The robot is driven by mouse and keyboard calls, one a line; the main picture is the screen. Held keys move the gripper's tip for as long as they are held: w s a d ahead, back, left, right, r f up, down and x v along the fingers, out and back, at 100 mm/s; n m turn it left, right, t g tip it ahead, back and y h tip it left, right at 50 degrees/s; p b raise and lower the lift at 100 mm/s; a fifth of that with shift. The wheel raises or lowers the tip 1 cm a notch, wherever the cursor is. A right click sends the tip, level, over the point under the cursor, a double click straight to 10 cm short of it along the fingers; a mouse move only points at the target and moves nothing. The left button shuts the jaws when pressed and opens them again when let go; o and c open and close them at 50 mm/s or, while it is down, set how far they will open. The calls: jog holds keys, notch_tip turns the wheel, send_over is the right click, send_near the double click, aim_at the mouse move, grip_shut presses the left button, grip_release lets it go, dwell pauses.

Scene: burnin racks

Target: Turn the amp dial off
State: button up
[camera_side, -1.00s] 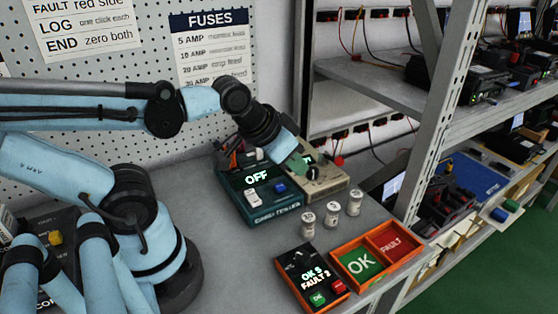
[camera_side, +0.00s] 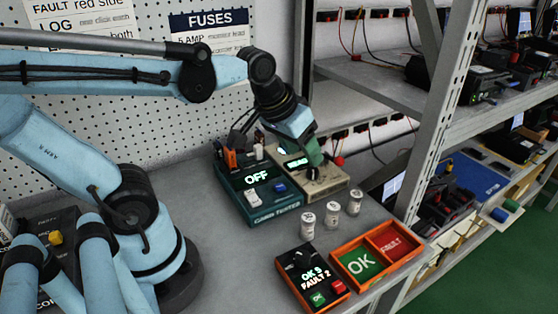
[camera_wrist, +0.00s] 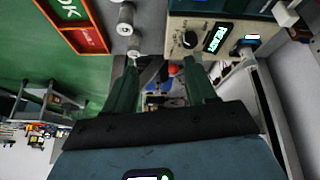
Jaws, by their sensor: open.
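In the wrist view the dial (camera_wrist: 190,40) shows near the box's edge, beside a display reading READY. My gripper (camera_side: 317,163) is pointed down over the box, and its green fingers look close to the dial. In the wrist view my gripper (camera_wrist: 160,62) is open with nothing between its fingers. The dial lies just beyond the right finger's tip. I cannot tell whether they touch.
The tester's screen reads OFF. Several capped white fuses (camera_side: 332,214) stand in front of the box. A counter box (camera_side: 311,275) reads OK 9, FAULT 2. An orange tray (camera_side: 335,255) has OK and FAULT compartments. A metal rack (camera_side: 437,110) rises at the right.

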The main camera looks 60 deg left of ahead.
aim_at(313, 169)
jog(key=w+a+n+g, duration=0.6)
jog(key=w+n, duration=0.2)
jog(key=f, duration=1.1)
jog(key=shift+w+a+f, duration=0.15)
jog(key=shift+w+a, duration=0.05)
jog(key=c, duration=1)
jog(key=shift+c, duration=0.2)
